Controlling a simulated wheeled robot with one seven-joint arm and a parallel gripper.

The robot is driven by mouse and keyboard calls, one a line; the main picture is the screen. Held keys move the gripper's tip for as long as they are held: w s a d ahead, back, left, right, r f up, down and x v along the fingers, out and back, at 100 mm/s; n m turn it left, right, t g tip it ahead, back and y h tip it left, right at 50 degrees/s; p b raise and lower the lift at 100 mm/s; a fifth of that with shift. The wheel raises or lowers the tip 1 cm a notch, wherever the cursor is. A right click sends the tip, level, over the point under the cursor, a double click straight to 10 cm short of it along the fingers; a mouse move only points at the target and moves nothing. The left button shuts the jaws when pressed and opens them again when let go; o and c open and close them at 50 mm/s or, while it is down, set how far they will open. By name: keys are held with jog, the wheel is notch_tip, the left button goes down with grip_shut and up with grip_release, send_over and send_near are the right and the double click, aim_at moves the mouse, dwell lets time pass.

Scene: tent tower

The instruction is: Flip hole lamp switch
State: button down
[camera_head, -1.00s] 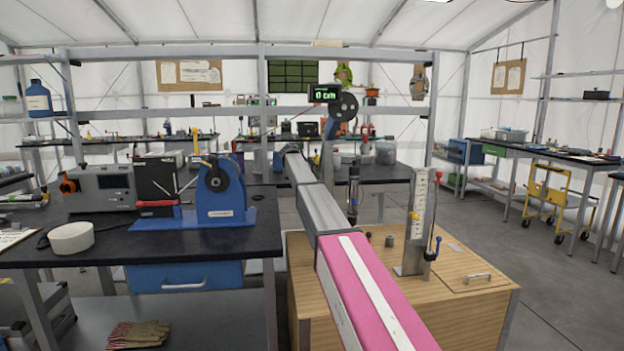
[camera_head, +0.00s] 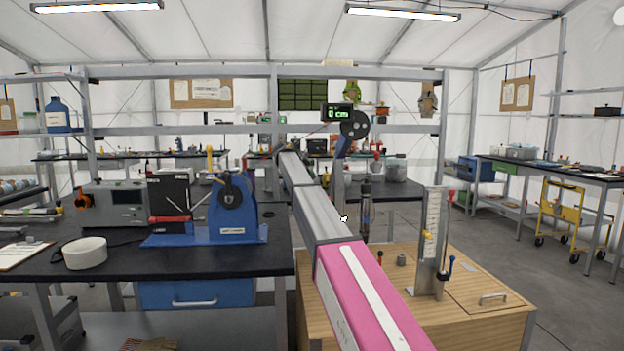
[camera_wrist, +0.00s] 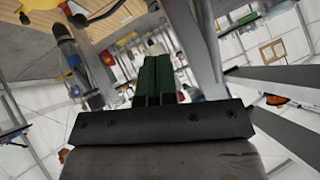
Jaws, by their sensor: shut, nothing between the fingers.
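I cannot make out for certain which part is the hole lamp switch. A wooden cabinet (camera_head: 440,322) stands at the lower right in the head view. On its top are a small toggle-like part (camera_head: 380,258), a grey knob (camera_head: 401,259) and an upright metal scale (camera_head: 432,235) with a blue-tipped lever (camera_head: 447,268). My gripper (camera_wrist: 156,75) shows in the wrist view with its green fingers together and nothing held.
A black-topped bench (camera_head: 120,266) at left holds a blue machine (camera_head: 232,210), a grey instrument (camera_head: 118,206) and a white ring (camera_head: 85,253). A dark pen-shaped tool (camera_head: 366,212) hangs upright near the cabinet. A display (camera_head: 338,112) reads in cm.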

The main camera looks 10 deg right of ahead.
jog(key=shift+w+d+r+m+t, duration=0.1)
jog(key=shift+r+m+t, duration=0.1)
jog(key=shift+m+t, duration=0.25)
jog(key=x, duration=1)
jog(key=shift+d+r, duration=0.1)
jog(key=shift+w+f, duration=0.25)
jog(key=shift+f, duration=0.3)
jog(key=shift+w+f, duration=0.25)
jog(key=shift+f, duration=0.3)
jog(key=shift+w+f, duration=0.35)
jog(key=shift+f, duration=0.4)
